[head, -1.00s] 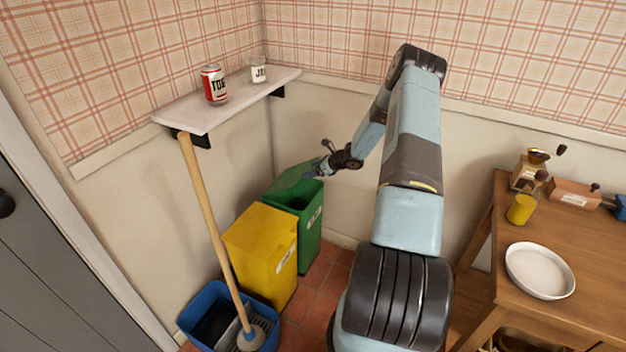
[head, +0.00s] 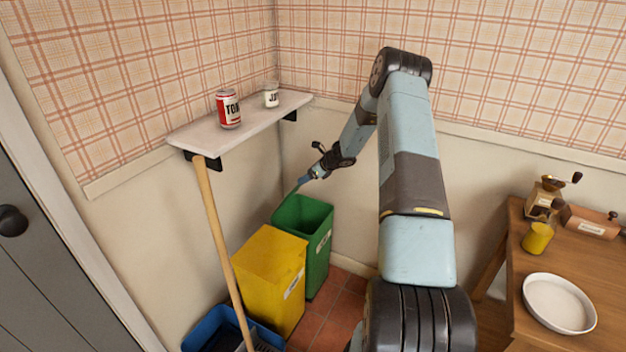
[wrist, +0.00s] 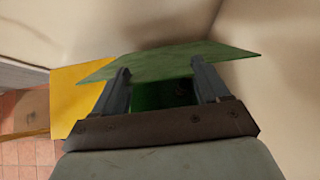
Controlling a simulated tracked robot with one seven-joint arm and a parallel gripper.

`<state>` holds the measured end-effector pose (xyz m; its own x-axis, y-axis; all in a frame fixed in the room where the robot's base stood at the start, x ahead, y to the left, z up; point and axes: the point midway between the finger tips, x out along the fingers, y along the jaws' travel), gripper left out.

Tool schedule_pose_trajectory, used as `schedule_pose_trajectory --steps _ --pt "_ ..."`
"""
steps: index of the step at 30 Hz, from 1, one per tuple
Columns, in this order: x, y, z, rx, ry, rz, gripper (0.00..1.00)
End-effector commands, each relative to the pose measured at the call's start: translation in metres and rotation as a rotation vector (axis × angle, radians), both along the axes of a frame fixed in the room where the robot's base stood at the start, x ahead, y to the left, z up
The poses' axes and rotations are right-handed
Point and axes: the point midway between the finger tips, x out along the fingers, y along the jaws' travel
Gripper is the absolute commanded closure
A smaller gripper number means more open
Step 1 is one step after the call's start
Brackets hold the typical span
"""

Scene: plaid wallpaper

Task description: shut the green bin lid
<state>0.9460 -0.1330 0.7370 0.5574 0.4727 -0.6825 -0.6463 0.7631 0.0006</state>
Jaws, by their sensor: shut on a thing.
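The green bin (head: 318,262) stands in the corner, right of and behind the yellow bin. Its top is open, and its inside shows dark green. Its green lid (head: 289,195) is raised on the left side and shows almost edge-on. My gripper (head: 304,180) is at the lid's upper edge, above the bin's opening. In the wrist view the lid (wrist: 180,62) lies across the tips of my two fingers (wrist: 163,75), and my gripper is shut on it. Part of the bin's inside (wrist: 160,95) shows between the fingers.
The yellow bin (head: 268,270) stands close beside the green one. A wooden pole (head: 222,250) leans on the shelf (head: 190,135), over a blue tub (head: 205,330). The shelf holds a red can (head: 228,110) and a white jar (head: 271,96). A wooden table (head: 580,265) is at right.

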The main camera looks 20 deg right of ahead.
Motion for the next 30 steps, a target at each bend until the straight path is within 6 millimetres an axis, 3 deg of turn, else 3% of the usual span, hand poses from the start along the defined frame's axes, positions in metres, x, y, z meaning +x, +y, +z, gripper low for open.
schedule_pose_trajectory --steps 12,13,20,30 --pt "0.004 -0.0029 0.0039 -0.004 -0.006 -0.007 0.8" --pt "0.004 -0.0029 0.0039 -0.004 -0.006 -0.007 0.23" --pt "0.0028 -0.0004 0.0026 -0.003 -0.003 -0.003 0.01" --pt "-0.0006 -0.0012 0.0053 -0.001 -0.002 -0.001 0.0"
